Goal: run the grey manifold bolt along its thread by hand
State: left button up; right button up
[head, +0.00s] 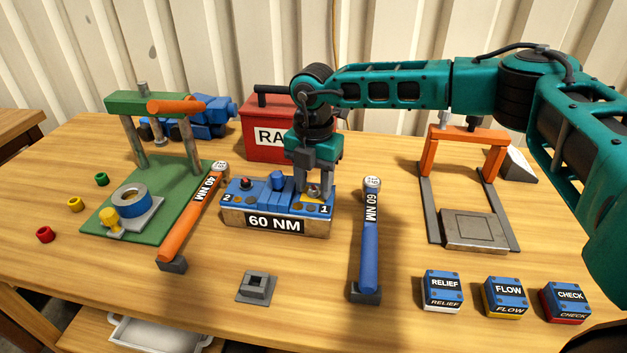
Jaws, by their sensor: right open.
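The blue manifold (265,198) sits on a wooden block labelled "60 NM" (274,223) in the middle of the table. Its top is marked "2" at the left and "1" at the right. The grey bolt (314,191) shows as a small round head at the "1" end, on a yellow patch. My right gripper (314,186) points straight down over that end, open, with its fingers around or just beside the bolt head; the fingers partly hide it, and contact cannot be told. My left gripper is not in view.
A blue "60 NM" wrench (369,235) stands right of the manifold, an orange "40 NM" wrench (190,222) left. A green press (152,105), red toolbox (266,145) and orange frame (467,137) stand around. RELIEF (443,288), FLOW (505,295) and CHECK (566,300) blocks line the front right.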

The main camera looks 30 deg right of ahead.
jog(key=shift+c, duration=0.3)
grip_shut()
